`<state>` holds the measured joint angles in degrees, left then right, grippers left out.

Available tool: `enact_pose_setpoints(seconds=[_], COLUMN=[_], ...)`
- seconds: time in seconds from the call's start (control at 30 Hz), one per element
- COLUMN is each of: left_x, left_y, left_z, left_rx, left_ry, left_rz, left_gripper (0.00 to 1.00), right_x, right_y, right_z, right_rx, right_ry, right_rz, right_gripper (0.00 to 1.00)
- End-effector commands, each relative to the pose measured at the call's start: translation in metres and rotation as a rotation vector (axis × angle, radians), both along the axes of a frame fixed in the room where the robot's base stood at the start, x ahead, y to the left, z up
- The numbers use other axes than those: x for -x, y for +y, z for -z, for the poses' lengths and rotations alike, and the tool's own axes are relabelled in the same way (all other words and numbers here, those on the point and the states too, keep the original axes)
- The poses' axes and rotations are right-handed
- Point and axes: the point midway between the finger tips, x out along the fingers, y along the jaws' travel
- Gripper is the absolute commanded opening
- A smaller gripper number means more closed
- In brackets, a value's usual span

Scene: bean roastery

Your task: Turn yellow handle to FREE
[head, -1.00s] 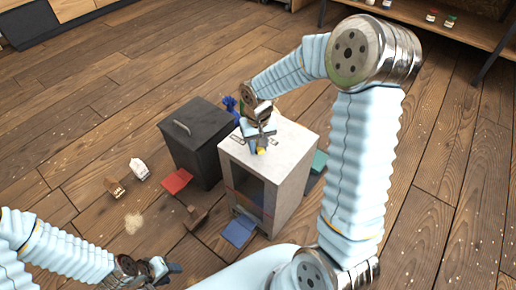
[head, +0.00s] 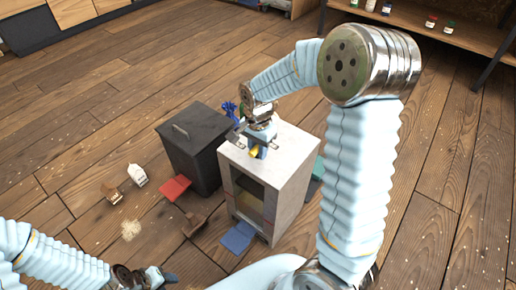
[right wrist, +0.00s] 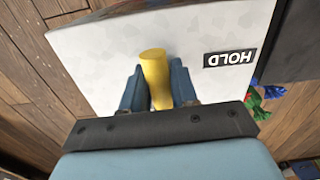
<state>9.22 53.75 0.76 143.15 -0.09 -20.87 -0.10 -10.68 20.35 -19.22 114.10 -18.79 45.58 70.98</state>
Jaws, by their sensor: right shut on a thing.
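The yellow handle (head: 254,152) is on top of the white cabinet (head: 295,150). In the right wrist view the yellow handle (right wrist: 154,72) stands between the two blue fingers. My right gripper (head: 258,146) is shut on it from above; the gripper hides part of the handle and the cabinet top in the head view. A black HOLD label (right wrist: 230,58) reads upside down to the right of the handle in the wrist view. I cannot read a FREE label in either view. My left gripper (head: 158,279) is low at the left, away from the cabinet; its jaws are unclear.
A dark lidded bin (head: 195,145) stands close left of the cabinet. Red (head: 175,188) and blue (head: 238,237) flat pieces lie on the floor, with a small white carton (head: 137,174). A shelf (head: 450,40) stands at the back right. Open floor lies at the left.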

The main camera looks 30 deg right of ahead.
Motion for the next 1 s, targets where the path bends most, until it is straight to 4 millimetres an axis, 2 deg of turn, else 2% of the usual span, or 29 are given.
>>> enact_pose_setpoints(seconds=[0.4,1.0], left_x=[0.0008,0.0009], left_y=[-0.0018,-0.0021], left_z=[-0.0047,-0.005], left_rx=[0.002,0.003], left_ry=[0.002,0.001], left_rz=[0.003,0.004], left_gripper=[0.43,0.43], right_x=[-0.0007,-0.0005], right_y=[0.0002,0.0002], right_z=[-0.0009,-0.0002], right_rx=[-0.001,0.0], right_ry=[-0.002,-0.001], right_rz=[0.217,0.256], right_gripper=[0.02,0.03])
